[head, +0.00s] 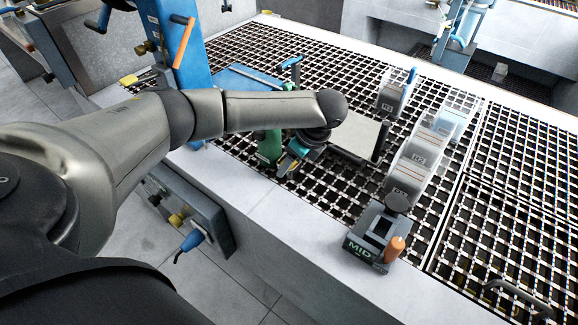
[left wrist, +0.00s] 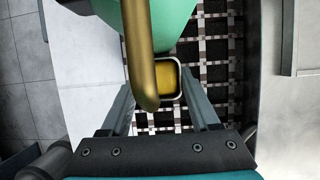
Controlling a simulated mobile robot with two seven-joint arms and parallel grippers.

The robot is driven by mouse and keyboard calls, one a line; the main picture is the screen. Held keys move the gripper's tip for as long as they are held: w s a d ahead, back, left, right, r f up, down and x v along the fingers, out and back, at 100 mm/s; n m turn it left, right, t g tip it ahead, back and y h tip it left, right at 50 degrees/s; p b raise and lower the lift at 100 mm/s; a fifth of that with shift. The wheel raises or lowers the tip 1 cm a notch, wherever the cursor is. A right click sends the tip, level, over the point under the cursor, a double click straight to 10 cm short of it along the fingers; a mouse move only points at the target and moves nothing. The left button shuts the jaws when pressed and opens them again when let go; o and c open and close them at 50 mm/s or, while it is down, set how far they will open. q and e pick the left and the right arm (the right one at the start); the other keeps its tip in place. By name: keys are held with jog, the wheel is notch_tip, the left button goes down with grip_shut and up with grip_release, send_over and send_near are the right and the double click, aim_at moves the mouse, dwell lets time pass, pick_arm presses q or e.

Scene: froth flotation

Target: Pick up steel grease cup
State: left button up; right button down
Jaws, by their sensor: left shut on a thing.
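The steel grease cup (left wrist: 178,92), a small square cup with a pale rim and yellow grease inside, sits between my left fingertips (left wrist: 159,93) in the left wrist view. A thick brass bar crosses in front and hides its left part. In the head view my left gripper (head: 290,164) points down over the grating beside a green stand; the cup is too small to make out there. My left gripper is shut on the cup. I cannot tell whether the cup still touches what is below it. My right gripper is not in view.
The green body (left wrist: 160,20) and the brass bar (left wrist: 142,50) are close to my left fingers. Right of my arm are a pale flat plate (head: 358,137), a row of clear labelled boxes (head: 408,172) and a dark MID holder (head: 361,248). Black grating (head: 490,180) lies open at right.

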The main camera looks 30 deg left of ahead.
pick_arm(q)
jog(key=c, duration=0.7)
